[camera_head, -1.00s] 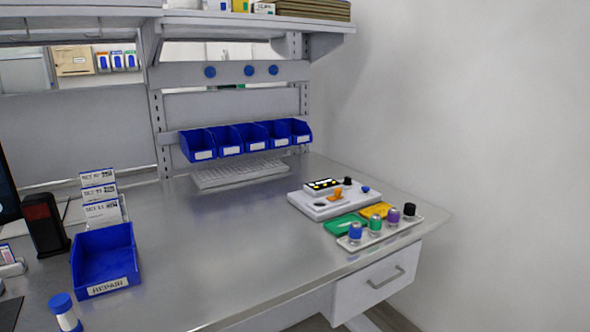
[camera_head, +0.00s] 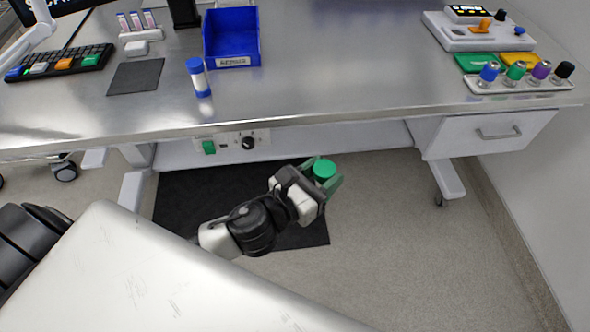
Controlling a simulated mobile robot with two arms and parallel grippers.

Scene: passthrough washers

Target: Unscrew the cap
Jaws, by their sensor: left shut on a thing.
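My left gripper (camera_head: 325,181) is low in front of the table's front edge, over the floor. Its green fingers are shut on a round green-capped thing (camera_head: 324,168), seen from above. Whether a body hangs below the green cap is hidden by the fingers. A small white container with a blue cap (camera_head: 199,77) stands upright on the table near the front edge, apart from the gripper. My right gripper is not in view.
The metal table (camera_head: 330,60) has a blue bin (camera_head: 233,61), a dark mat (camera_head: 135,77) and a keyboard (camera_head: 62,62). A rack of knobbed vials (camera_head: 520,84) is at right. A drawer (camera_head: 490,134) hangs below. The table's middle is clear.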

